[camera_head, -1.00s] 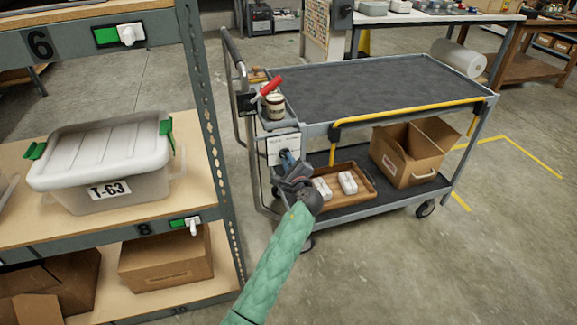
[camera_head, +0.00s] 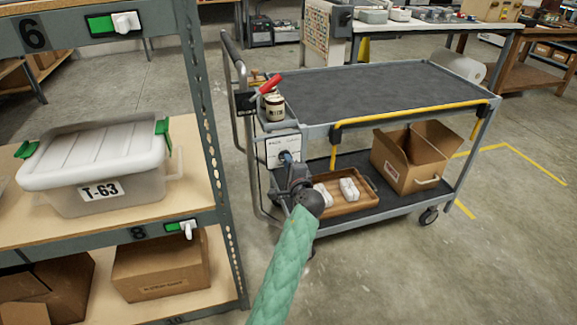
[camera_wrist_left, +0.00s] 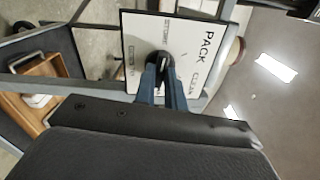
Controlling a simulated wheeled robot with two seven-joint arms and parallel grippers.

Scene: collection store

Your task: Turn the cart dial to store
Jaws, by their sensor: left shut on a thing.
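The cart dial is a dark round knob (camera_wrist_left: 160,62) on a white label panel (camera_wrist_left: 186,30). The panel also shows on the cart's handle end in the head view (camera_head: 274,150). The left gripper also shows in front of the panel in the head view (camera_head: 287,158). I cannot tell which word the dial points to. My right gripper is not in view.
The grey cart (camera_head: 400,121) has a wooden tray (camera_head: 349,207) and a cardboard box (camera_head: 408,171) on its lower shelf. A red-handled tool (camera_head: 268,86) and a jar (camera_head: 274,104) sit above the panel. A storage rack (camera_head: 209,150) stands close on the left. Floor is clear at right.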

